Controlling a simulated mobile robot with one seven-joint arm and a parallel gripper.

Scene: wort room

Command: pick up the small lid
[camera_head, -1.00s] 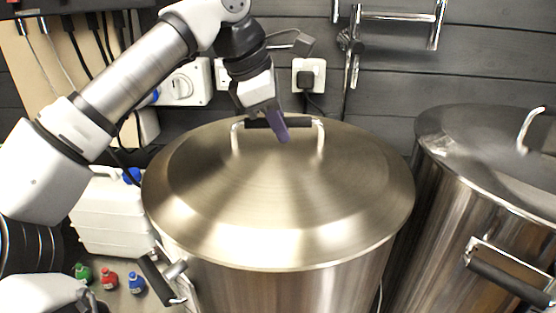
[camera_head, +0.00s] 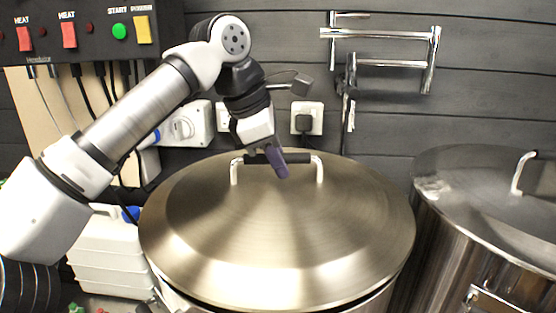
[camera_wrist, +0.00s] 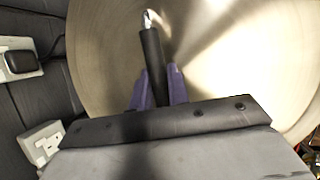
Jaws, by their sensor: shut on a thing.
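The small lid (camera_head: 300,225) is a round, brushed-metal dome with a black-gripped bar handle on top, over the left steel pot (camera_head: 375,301). My gripper (camera_head: 274,164) reaches down from behind, with its purple fingers shut around the black handle grip. In the wrist view the fingers (camera_wrist: 158,92) sit on both sides of the handle, and the lid (camera_wrist: 225,50) fills the background. A dark gap shows between the lid's front right rim and the pot, so the lid appears slightly raised.
A second steel pot with a lid (camera_head: 470,185) stands close on the right. A control panel (camera_head: 80,35), sockets (camera_head: 306,118) and a chrome rail (camera_head: 385,62) are on the wall behind.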

